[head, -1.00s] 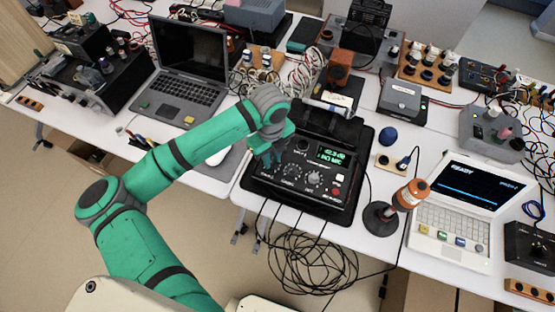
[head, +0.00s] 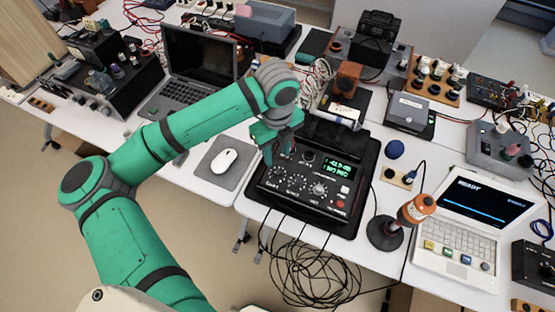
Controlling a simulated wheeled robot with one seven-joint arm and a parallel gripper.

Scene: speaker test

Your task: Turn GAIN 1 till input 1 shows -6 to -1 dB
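The black audio box (head: 303,210) lies on a dark mat on the table, its panel facing up. Its lower-left knob, labelled GAIN 1 (head: 277,172), shows just below my gripper (head: 276,160). The lit green display (head: 340,168) shows two lines; the upper looks like about -42.9 dB, but the text is tiny. A second gain knob (head: 297,180) and a pale knob (head: 319,188) sit to the right.
A white laptop (head: 455,240) stands farther right. A mouse (head: 225,160) lies on a grey pad to the left. Black cables (head: 310,270) hang off the front edge.

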